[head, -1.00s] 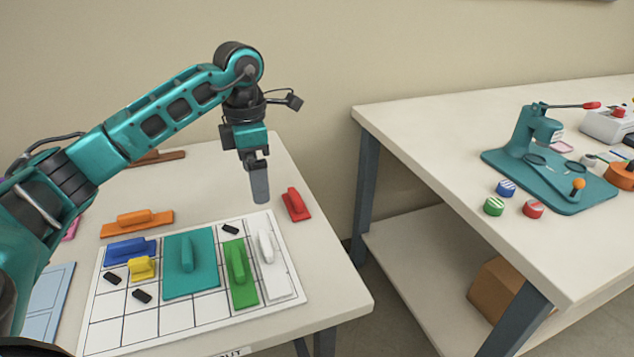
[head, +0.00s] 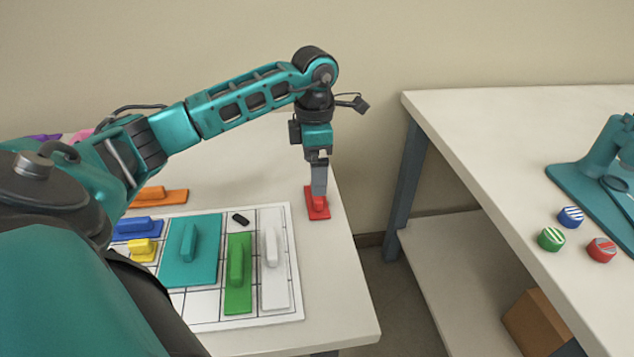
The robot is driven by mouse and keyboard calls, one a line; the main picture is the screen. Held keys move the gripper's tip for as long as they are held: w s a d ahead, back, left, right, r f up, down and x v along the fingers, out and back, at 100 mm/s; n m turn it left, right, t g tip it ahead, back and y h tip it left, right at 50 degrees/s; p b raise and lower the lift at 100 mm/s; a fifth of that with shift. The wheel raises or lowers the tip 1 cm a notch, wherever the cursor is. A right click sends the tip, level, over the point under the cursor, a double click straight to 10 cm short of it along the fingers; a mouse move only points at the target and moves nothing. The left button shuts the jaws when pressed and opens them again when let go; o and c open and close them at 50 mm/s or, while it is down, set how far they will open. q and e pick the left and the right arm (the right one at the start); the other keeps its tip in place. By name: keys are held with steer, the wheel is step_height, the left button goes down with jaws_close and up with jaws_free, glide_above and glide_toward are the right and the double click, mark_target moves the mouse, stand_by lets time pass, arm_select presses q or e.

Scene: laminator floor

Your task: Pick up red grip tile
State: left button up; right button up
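The red grip tile (head: 318,211) lies on the left table near its right edge, to the right of the white grid board (head: 204,310). My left gripper (head: 319,188) points straight down at the tile, with its fingertips at the tile's raised grip. The fingers show edge-on and cover part of the grip, so I cannot tell whether they are open or closed on it. The tile appears to rest on the table. My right gripper is not in view.
The board holds blue (head: 136,229), yellow (head: 143,249), teal (head: 190,250), green (head: 238,275) and white (head: 273,262) grip tiles. An orange tile (head: 160,196) lies behind it. The right table (head: 480,150) carries striped round pieces and a teal press (head: 610,165), across a gap.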

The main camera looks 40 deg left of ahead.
mark_target(318, 207)
arm_select(q)
steer(key=shift+w+f, duration=0.2)
steer(key=shift+f, duration=1.2)
steer(key=shift+w+f, duration=0.15)
steer(key=shift+f, duration=1.2)
steer(key=shift+c, duration=0.4)
steer(key=shift+r, duration=0.1)
steer(key=c, duration=1.2)
steer(key=shift+c, duration=0.2)
